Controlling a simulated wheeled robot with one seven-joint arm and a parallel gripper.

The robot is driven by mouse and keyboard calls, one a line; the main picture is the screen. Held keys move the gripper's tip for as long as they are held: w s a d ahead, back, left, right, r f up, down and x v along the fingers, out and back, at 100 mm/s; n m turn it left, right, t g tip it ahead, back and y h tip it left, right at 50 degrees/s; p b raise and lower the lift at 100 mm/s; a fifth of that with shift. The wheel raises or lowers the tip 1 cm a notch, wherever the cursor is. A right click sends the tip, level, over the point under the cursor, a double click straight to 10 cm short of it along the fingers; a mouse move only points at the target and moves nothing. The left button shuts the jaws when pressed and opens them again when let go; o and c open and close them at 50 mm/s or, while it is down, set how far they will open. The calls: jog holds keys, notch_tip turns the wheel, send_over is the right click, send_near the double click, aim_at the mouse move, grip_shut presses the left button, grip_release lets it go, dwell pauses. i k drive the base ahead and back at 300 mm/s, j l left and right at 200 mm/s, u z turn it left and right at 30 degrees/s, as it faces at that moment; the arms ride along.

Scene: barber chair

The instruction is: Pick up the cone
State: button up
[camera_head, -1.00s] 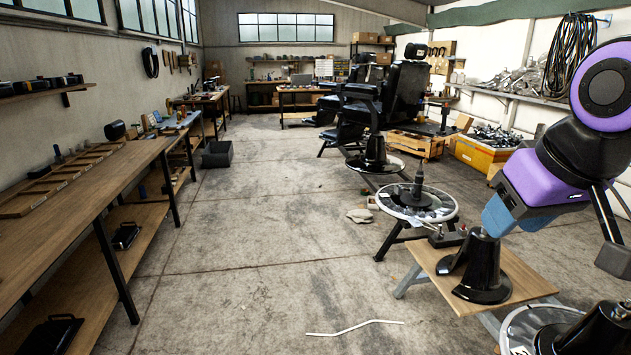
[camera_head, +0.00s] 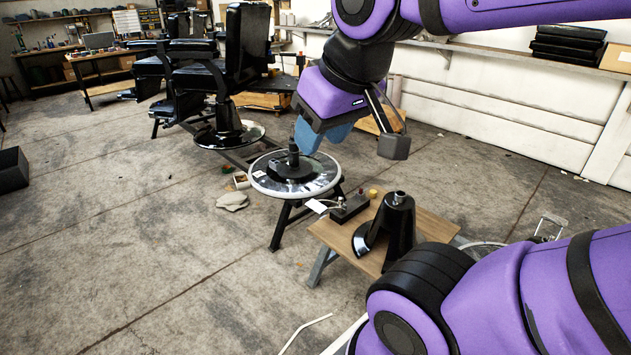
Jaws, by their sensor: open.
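A glossy black cone (camera_head: 398,228) with a small metallic top stands upright on a small wooden table (camera_head: 437,237) in the head view, right of centre. A curved black flange shows at its lower left. My gripper (camera_head: 308,136) hangs up and to the left of the cone, apart from it. Its blue fingers point down and appear near the round stand behind the cone; they are open, and I see nothing between them.
A round metal-rimmed stand (camera_head: 272,192) with a dark post is left of the table. A small dark box (camera_head: 350,208) and a yellow item (camera_head: 373,193) lie behind the cone. Black barber chairs (camera_head: 245,60) stand farther back. My purple arm covers the lower right.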

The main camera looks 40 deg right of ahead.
aim_at(396, 214)
jog(key=i+z, duration=0.3)
jog(key=i+j+z, duration=0.25)
jog(key=i, duration=0.25)
jog(key=i+j+z, duration=0.1)
jog(key=i+z, duration=0.45)
jog(key=z, duration=0.15)
jog(key=i+j+z, duration=0.15)
jog(key=z, duration=0.3)
jog(key=i+j+z, duration=0.2)
jog(key=z, duration=0.2)
jog(key=i+j+z, duration=0.25)
jog(key=z, duration=0.15)
jog(key=i+j+z, duration=0.15)
jog(key=j+z, duration=0.3)
jog(key=l, duration=0.1)
